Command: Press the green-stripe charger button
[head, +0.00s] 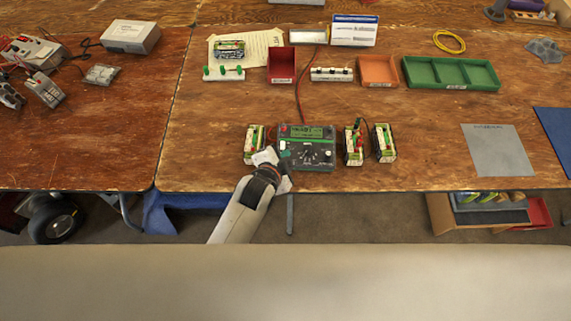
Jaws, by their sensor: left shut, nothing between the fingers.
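The charger (318,153) is a dark box with a lit green display, lying near the front edge of the wooden table. A red part shows at its upper left corner and a dial low on its face. My left gripper (272,155) is shut and empty at the charger's left side, close to its lower left corner. I cannot tell whether it touches the charger. The green-stripe button is too small to make out. Battery packs with green and white labels stand beside the charger: one at left (251,141), two at right (353,147) (384,142). My right gripper is out of view.
Behind the charger are a red bin (281,66), an orange bin (378,70) and a green divided tray (449,60). A red cable (299,100) runs back from the charger. A grey mat (497,150) lies at right. The table is clear between the packs and mat.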

